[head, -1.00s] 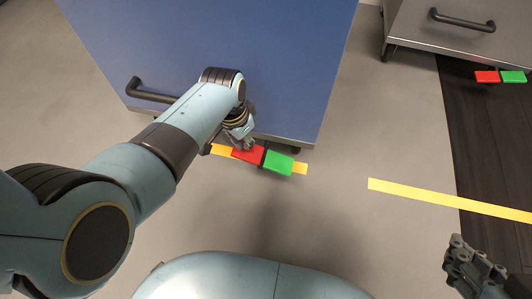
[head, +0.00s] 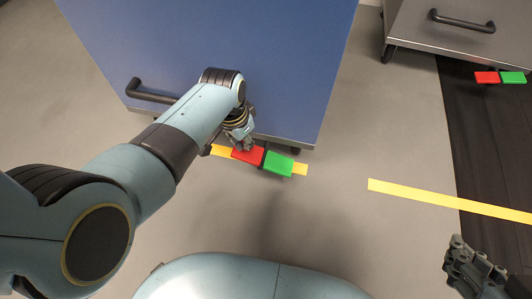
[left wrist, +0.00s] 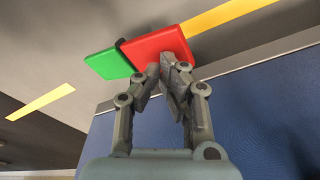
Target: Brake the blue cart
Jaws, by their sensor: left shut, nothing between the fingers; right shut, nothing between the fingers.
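The blue cart (head: 240,60) stands at the upper left of the head view, with a dark handle (head: 150,92) on its face. At its lower edge are a red pedal (head: 249,155) and a green pedal (head: 279,163), side by side. My left gripper (head: 242,146) is shut and empty, with its fingertips at the red pedal. In the left wrist view the fingertips (left wrist: 160,68) overlap the near edge of the red pedal (left wrist: 158,48); the green pedal (left wrist: 108,64) is beside it, clear of the fingers. My right gripper (head: 474,270) is shut and empty at the lower right, away from the cart.
A grey cart (head: 455,40) with its own red pedal (head: 487,77) and green pedal (head: 512,77) stands at the upper right. A yellow floor stripe (head: 450,200) runs towards the dark floor strip (head: 490,150). The grey floor between the carts is clear.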

